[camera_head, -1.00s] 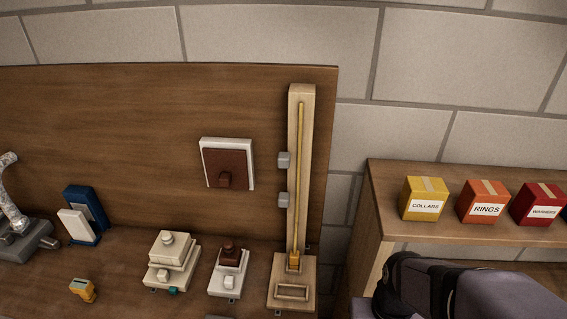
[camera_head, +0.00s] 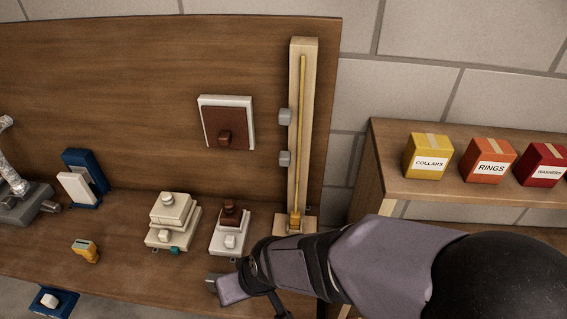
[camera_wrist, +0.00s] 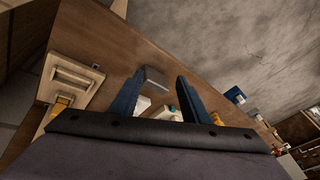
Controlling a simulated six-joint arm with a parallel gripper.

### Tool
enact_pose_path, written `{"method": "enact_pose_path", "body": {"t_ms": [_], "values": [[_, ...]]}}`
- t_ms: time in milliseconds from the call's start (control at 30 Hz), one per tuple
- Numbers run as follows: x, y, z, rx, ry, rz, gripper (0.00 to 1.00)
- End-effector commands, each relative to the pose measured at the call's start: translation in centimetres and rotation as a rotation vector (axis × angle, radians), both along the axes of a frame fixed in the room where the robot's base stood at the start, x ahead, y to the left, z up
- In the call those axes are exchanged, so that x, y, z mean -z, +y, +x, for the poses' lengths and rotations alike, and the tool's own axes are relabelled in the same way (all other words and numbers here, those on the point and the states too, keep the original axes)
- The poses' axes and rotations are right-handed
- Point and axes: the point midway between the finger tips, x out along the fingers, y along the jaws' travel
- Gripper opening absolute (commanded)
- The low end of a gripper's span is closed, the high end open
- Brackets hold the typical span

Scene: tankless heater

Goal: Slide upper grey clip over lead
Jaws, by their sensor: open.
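The upper grey clip (camera_head: 285,116) sits at the left edge of the tall pale post, beside the yellow lead (camera_head: 302,130) that runs up the post's face. The lower grey clip (camera_head: 284,158) sits below it in the same way. Both clips look apart from the lead. My gripper (camera_wrist: 158,88) is open, its two blue fingers apart in the wrist view. A grey block (camera_wrist: 155,77) shows between and beyond the fingertips; whether they touch it I cannot tell.
A side shelf (camera_head: 450,186) holds boxes at right. The board around the clips is clear.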

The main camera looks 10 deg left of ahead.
Motion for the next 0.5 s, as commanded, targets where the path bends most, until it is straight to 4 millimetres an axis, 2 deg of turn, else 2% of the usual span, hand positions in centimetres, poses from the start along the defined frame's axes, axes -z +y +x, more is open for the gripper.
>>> {"method": "enact_pose_path", "body": {"t_ms": [33, 100, 233, 367, 500], "values": [[-0.7, 1.7, 1.3, 0.023, -0.053, 0.056, 0.42], [-2.2, 3.7, 3.7, 0.073, -0.139, 0.138, 0.42], [-6.0, 5.4, 9.4, 0.203, -0.335, 0.265, 0.42], [-10.7, 4.6, 14.9, 0.345, -0.559, 0.347, 0.42], [-15.8, 1.6, 19.3, 0.493, -0.802, 0.368, 0.42]]}}
